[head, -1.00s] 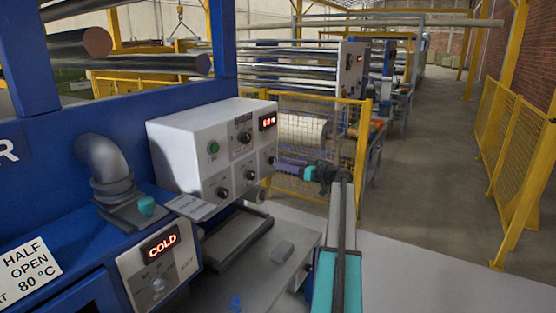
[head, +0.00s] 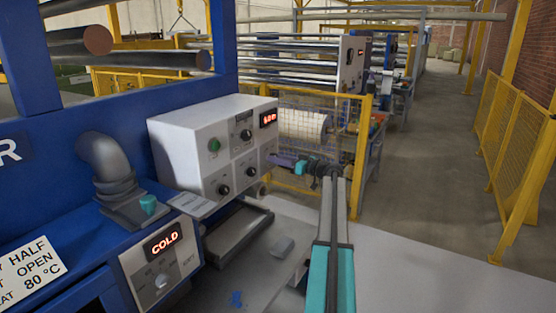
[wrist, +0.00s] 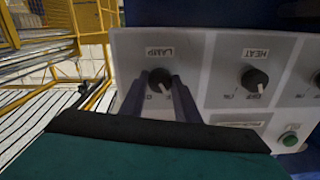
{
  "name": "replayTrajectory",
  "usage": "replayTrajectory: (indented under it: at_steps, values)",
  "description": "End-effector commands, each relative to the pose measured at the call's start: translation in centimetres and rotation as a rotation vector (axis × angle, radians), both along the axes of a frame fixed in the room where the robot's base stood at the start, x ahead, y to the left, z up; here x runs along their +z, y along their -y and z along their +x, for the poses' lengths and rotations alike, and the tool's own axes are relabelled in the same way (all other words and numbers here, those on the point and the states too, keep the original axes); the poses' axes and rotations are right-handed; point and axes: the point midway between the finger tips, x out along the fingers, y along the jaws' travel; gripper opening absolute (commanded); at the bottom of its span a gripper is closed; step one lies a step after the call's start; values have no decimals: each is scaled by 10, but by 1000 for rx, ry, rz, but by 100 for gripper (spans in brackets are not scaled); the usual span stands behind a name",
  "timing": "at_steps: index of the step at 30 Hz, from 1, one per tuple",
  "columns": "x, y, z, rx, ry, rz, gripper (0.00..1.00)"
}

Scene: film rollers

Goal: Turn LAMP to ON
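The LAMP knob (wrist: 160,80) is a black dial on the white control box (head: 205,130); its label reads upside down in the wrist view. My gripper (wrist: 158,82) is open, with its two dark purple fingers on either side of the knob and small gaps beside it. I cannot tell whether they touch it. The fingers cover part of the markings under the knob, so its setting cannot be read. In the head view, my gripper (head: 278,160) is at the right end of the box's lower knob row and hides the LAMP knob.
The HEAT knob (wrist: 255,80) is beside the LAMP knob, and a green button (wrist: 290,140) is close by. A lit display (head: 268,118) is on the box. A COLD panel (head: 162,262) is at lower left. A yellow mesh guard (head: 345,150) stands behind my gripper.

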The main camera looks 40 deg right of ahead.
Motion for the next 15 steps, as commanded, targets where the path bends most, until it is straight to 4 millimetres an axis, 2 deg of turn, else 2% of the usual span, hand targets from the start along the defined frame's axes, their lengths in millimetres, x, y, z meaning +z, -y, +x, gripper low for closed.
replayTrajectory:
  at_steps: [15]
  values:
    - [-2, 1, -1, 0, -19, 83, 7]
